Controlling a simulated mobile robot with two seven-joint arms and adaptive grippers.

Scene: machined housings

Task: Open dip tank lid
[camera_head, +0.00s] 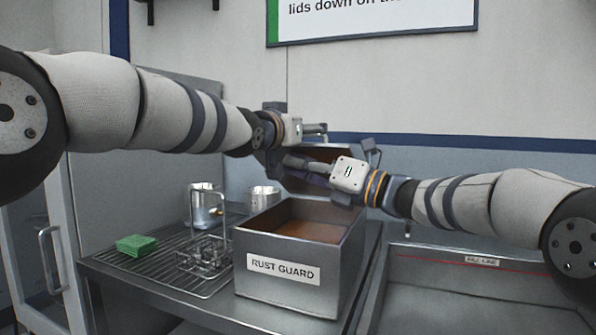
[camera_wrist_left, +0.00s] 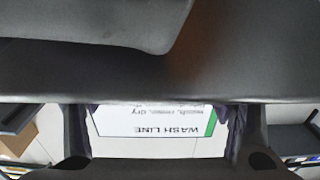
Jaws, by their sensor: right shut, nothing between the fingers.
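The dip tank (camera_head: 285,257) is a grey metal box labelled RUST GUARD, and brown liquid shows inside it. Its top is uncovered. A dark lid-like panel (camera_head: 330,152) stands tilted up behind the opening, partly hidden by my grippers. My right gripper (camera_head: 290,162) is shut, its fingers pointing left in front of the panel; I cannot tell if they touch it. My left gripper (camera_head: 314,129) is above and behind it, partly hidden. In the left wrist view its fingers (camera_wrist_left: 160,140) stand apart with nothing visible between them. A dark surface fills the top of that view.
A wire rack (camera_head: 150,272) left of the tank holds a green block (camera_head: 136,245) and a wire basket (camera_head: 205,257). Metal cups (camera_head: 263,198) stand behind. A sink-like basin (camera_head: 455,285) lies to the right. A wall sign (camera_head: 372,20) hangs above.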

